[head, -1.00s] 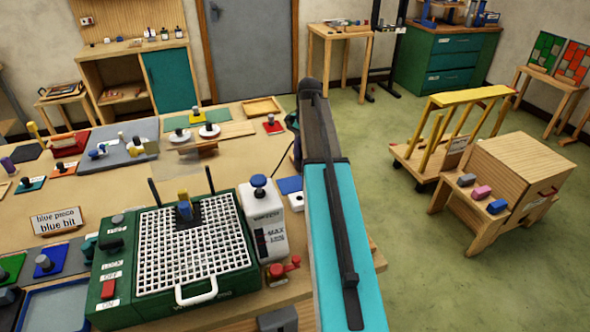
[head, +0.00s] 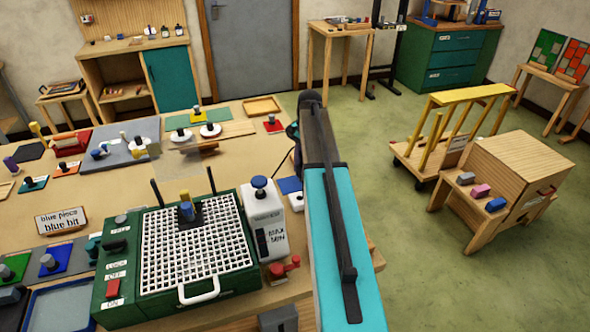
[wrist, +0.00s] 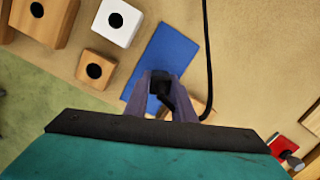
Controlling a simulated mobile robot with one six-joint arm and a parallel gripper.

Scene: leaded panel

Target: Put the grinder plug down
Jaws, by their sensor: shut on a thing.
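The grinder plug (wrist: 160,84) is a small black piece between the fingertips of my gripper (wrist: 162,90) in the wrist view. The fingers are closed around it, and a black cord (wrist: 207,50) curves from it up the picture. A blue rectangular pad (wrist: 168,48) lies on the table under and beyond the fingertips. I cannot tell whether the plug touches the pad. The green grinder (head: 122,300) with its white grid stands on the table in the head view. There my gripper and the plug are hidden behind my arm.
A white block (wrist: 117,22) and wooden blocks (wrist: 95,70), each with a dark round spot, sit left of the pad. A red-and-dark item (wrist: 285,148) is at lower right. The table's edge and green floor (wrist: 40,100) are at left. A white bottle (head: 265,225) stands beside the grinder.

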